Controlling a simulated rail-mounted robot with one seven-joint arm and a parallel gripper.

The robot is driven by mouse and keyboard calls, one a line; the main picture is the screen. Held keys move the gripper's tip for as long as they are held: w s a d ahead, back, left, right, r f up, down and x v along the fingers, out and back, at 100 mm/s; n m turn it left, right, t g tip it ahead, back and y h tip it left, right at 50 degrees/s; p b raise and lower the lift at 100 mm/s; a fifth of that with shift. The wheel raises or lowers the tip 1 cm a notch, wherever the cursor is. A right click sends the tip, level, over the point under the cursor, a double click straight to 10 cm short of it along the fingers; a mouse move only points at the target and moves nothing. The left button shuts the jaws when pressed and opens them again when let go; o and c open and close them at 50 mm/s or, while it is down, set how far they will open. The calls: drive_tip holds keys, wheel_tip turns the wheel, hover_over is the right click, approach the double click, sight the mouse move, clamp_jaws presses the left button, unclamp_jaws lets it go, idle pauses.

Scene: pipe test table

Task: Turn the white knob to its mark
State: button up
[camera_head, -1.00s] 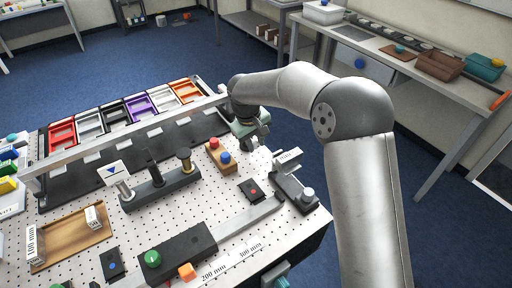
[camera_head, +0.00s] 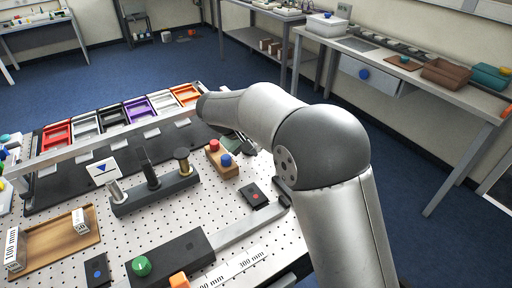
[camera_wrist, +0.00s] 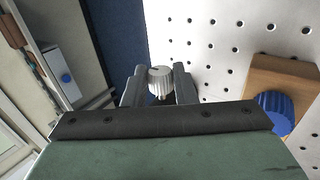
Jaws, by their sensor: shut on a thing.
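The white knob (camera_wrist: 160,74) is small, pale and ribbed. It shows between the two finger tips of my gripper (camera_wrist: 160,86) in the wrist view, and the gripper is shut on it. The lower part of the knob and whatever it is mounted on are hidden, and I cannot make out its mark. In the head view my gripper (camera_head: 243,146) is partly hidden by my arm, close to the right of a wooden block (camera_head: 222,163). The knob is hidden there.
The wooden block bears a red knob (camera_head: 214,145) and a blue knob (camera_head: 226,160); the blue one also shows at the right of the wrist view (camera_wrist: 274,112). A dark stand with several posts (camera_head: 155,194) is left of it. Perforated board (camera_head: 185,222) lies around.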

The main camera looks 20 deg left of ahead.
drive_tip(key=o, duration=1)
drive_tip(key=v, duration=1.7)
drive_tip(key=shift+r+b, duration=0.2)
drive_tip(key=shift+b, duration=0.1)
